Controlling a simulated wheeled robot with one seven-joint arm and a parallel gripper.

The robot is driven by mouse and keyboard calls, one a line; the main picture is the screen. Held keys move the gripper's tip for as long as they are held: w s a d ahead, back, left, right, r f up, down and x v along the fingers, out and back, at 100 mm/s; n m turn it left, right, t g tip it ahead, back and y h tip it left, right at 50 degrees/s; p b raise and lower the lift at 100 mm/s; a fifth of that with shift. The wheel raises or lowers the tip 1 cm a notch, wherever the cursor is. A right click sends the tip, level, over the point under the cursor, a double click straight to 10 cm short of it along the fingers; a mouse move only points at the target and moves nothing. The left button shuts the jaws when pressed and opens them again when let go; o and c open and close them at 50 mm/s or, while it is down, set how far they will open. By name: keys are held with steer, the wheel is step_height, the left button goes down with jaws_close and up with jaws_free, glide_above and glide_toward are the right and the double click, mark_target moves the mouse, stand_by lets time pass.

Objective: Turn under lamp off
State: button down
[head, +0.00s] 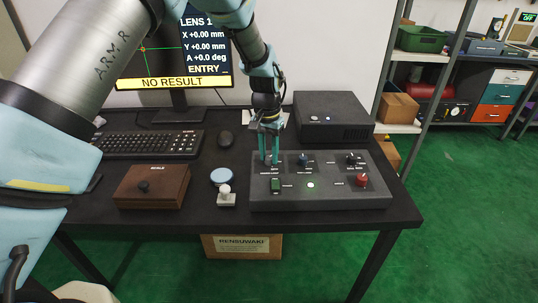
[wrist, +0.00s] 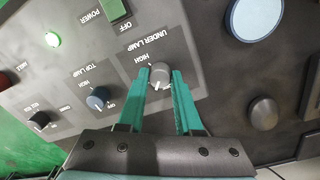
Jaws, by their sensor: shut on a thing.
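The under lamp knob (wrist: 160,76) is a small grey dial on the grey control panel (wrist: 190,45), below the upside-down words UNDER LAMP and beside HIGH in the wrist view. A pale mark shows near its lower edge; its exact setting is hard to read. My gripper (wrist: 161,73) has its two teal fingers shut on the knob's sides. In the head view my gripper (head: 268,162) reaches down onto the upper left of the control box (head: 330,203), and its fingers largely hide the knob.
A blue top lamp knob (wrist: 98,98) sits beside my fingers. A green power switch (head: 276,185), a lit indicator (head: 310,185), a red knob (head: 361,180) and a black knob (head: 352,158) share the box. A black case (head: 335,115) stands behind; a brown box (head: 152,187) is left.

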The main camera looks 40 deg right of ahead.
mark_target(268, 157)
steer(key=n, duration=0.4)
steer(key=shift+n, duration=1.9)
steer(key=c, duration=0.6)
jaws_free()
steer(key=shift+r, duration=0.1)
steer(key=r+b, duration=0.1)
steer(key=r, duration=0.9)
steer(key=shift+a+r+b, duration=0.2)
steer(key=shift+r+b, duration=0.1)
steer(key=shift+b, duration=0.05)
